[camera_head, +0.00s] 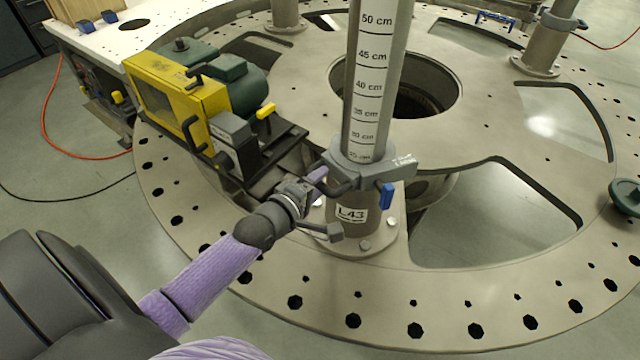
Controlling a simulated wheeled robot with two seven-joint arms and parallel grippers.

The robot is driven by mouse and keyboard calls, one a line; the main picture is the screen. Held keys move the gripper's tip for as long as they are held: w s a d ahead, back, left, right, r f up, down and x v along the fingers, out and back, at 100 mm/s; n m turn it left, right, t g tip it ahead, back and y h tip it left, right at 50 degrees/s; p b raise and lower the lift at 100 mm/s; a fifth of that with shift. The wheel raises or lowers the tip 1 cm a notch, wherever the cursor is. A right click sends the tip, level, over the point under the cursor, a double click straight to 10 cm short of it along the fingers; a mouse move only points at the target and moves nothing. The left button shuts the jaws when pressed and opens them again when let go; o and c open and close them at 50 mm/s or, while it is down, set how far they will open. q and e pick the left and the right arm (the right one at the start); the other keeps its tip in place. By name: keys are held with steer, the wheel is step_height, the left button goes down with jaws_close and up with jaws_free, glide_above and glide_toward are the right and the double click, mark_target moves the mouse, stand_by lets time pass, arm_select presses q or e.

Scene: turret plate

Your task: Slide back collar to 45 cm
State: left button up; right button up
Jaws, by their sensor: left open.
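A grey upright post (375,80) carries a printed centimetre scale, with marks from 50 cm down to 25 cm showing. The grey collar (357,168) sits around the post at the low end of the scale, just below the 25 cm mark. It has a dark handle toward the left and a blue lever (387,196) on its right. An L43 label (351,214) is on the post's base below it. My left gripper (326,205) is open at the collar's left side, by the dark handle. Contact cannot be told. My right gripper is not in view.
The post stands on a round, holed metal plate (400,303). A yellow and green machine (178,95) stands close left of the post. Large openings (490,215) cut the plate. Another post (547,42) stands at the back right. Space above the collar along the post looks clear.

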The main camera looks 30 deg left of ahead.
arm_select(q)
steer(key=shift+w, duration=0.4)
jaws_close()
stand_by(1.2)
